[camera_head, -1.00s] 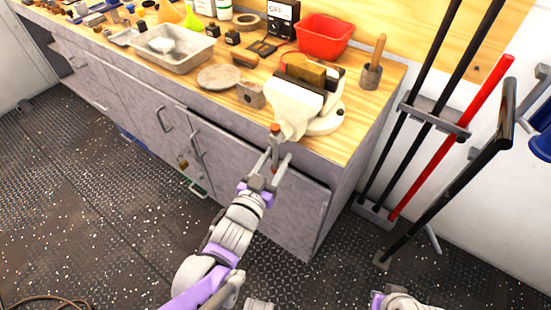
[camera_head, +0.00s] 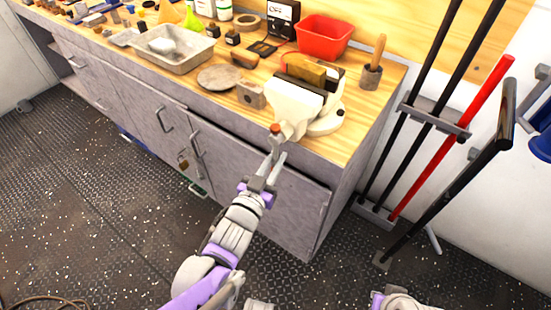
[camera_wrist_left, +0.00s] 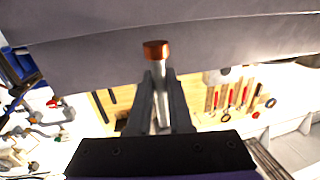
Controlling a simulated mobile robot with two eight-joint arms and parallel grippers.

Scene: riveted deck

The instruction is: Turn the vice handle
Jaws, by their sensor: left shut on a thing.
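The white vice (camera_head: 298,105) stands at the front right corner of the workbench. Its metal handle bar has an orange-red end knob (camera_head: 275,128), which shows at the front of the vice. My left gripper (camera_head: 275,152) is shut on the vice handle just below that knob. In the left wrist view, the handle (camera_wrist_left: 159,72) with its copper-coloured knob (camera_wrist_left: 156,50) stands between the two dark fingers. The handle's lower part is hidden by the gripper. Only a piece of my right arm shows at the bottom edge; its gripper is out of view.
Grey cabinet doors (camera_head: 268,190) lie below. Long-handled tools (camera_head: 445,140) stand at the right.

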